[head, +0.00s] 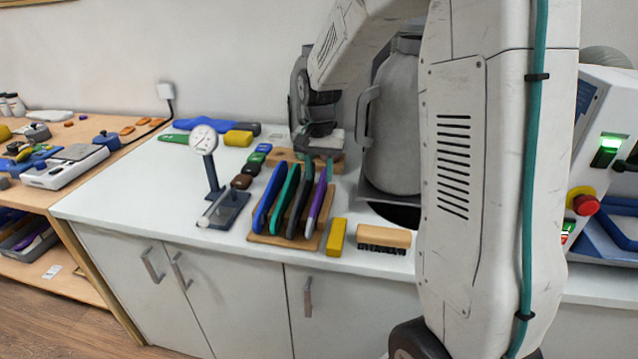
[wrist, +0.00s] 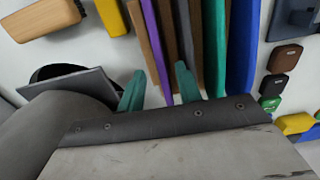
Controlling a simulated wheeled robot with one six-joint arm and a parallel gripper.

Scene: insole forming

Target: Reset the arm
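My gripper (head: 319,166) hangs above the back end of a wooden rack, just over the counter. In the wrist view its two teal fingers (wrist: 160,88) stand apart with nothing held between them. The rack (head: 284,240) holds upright insoles side by side: blue (head: 268,196), green (head: 285,199), dark grey (head: 300,207) and purple (head: 319,198). In the wrist view the purple insole (wrist: 155,45) reaches toward the gap between the fingers, lying beyond them. My arm covers the right part of the counter in the head view.
A dial gauge (head: 204,140) on a stand is left of the rack. A yellow block (head: 336,237) and a wooden brush (head: 384,237) lie to its right. A large grey canister (head: 395,125) stands close beside my gripper. A machine with a red button (head: 586,204) is at far right.

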